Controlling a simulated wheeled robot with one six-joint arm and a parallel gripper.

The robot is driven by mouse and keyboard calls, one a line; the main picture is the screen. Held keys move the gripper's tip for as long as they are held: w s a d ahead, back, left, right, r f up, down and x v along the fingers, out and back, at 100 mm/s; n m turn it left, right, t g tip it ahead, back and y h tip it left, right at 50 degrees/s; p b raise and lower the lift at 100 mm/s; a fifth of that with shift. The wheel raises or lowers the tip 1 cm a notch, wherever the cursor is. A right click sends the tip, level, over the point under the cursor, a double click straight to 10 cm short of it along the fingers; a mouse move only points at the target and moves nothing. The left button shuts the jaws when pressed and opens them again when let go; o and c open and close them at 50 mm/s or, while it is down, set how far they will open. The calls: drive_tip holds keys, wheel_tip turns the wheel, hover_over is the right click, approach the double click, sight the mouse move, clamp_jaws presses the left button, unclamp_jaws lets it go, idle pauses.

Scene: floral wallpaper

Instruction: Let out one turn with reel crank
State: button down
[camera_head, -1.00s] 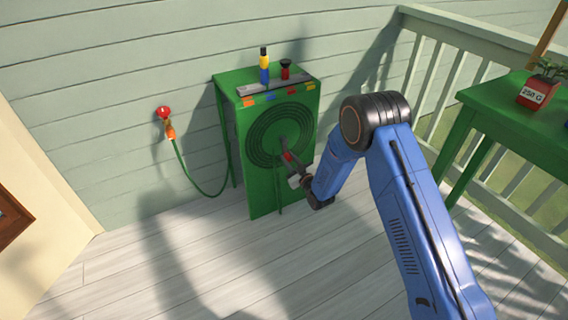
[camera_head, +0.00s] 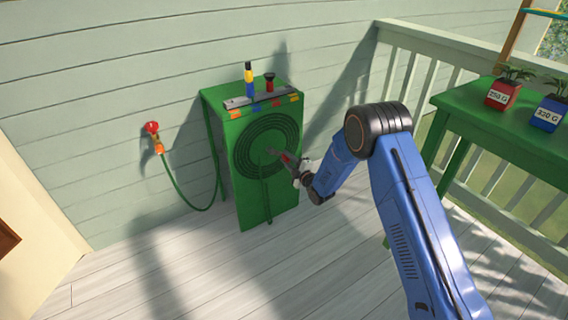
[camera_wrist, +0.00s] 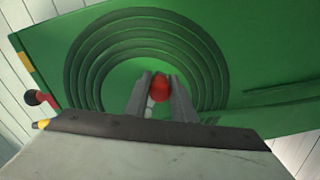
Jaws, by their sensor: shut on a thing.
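The green hose reel cabinet (camera_head: 225,177) stands against the wall, with dark concentric coils of the reel (camera_head: 246,135) on its front. The same coils fill much of the wrist view (camera_wrist: 88,75). The red crank knob (camera_wrist: 159,88) sits between the two grey fingers of my gripper (camera_wrist: 161,98). My gripper (camera_head: 284,160) is shut on this knob at the right side of the reel in the head view. The crank arm behind the knob is mostly hidden by the fingers. A green hose end hangs down the cabinet front.
A red-handled tap (camera_head: 152,128) on the wall at left feeds a green hose (camera_head: 192,205) looping to the cabinet. Nozzles (camera_head: 250,78) stand on the cabinet top. A green table (camera_head: 470,103) with potted plants is at right, by the white railing (camera_head: 400,75). The deck in front is clear.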

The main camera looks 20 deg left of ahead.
sight(284, 157)
drive_tip(key=n, duration=0.1)
drive_tip(key=r+n, duration=0.1)
drive_tip(key=n, duration=0.1)
drive_tip(key=shift+w+d+r, duration=0.25)
drive_tip(key=shift+w+r, duration=0.05)
drive_tip(key=shift+r, duration=0.05)
drive_tip(key=n, duration=0.1)
drive_tip(key=r+n, duration=0.1)
drive_tip(key=shift+w+d+r+n, duration=0.15)
drive_tip(key=shift+r+n, duration=0.15)
wheel_tip(284, 157, up, 3)
drive_tip(key=n, duration=0.4)
drive_tip(key=shift+f+n, duration=0.15)
drive_tip(key=shift+n, duration=0.15)
drive_tip(key=n, duration=0.1)
drive_tip(key=r+n, duration=0.1)
drive_tip(key=s+r+n, duration=0.1)
drive_tip(key=shift+a, duration=0.4)
drive_tip(key=shift+s+a+r+n, duration=0.25)
drive_tip(key=shift+r+n, duration=0.1)
drive_tip(key=shift+n, duration=0.6)
drive_tip(key=shift+s+a+r+n, duration=0.25)
drive_tip(key=shift+r+n, duration=0.1)
drive_tip(key=shift+n, duration=0.6)
drive_tip(key=c, duration=1.5)
unclamp_jaws()
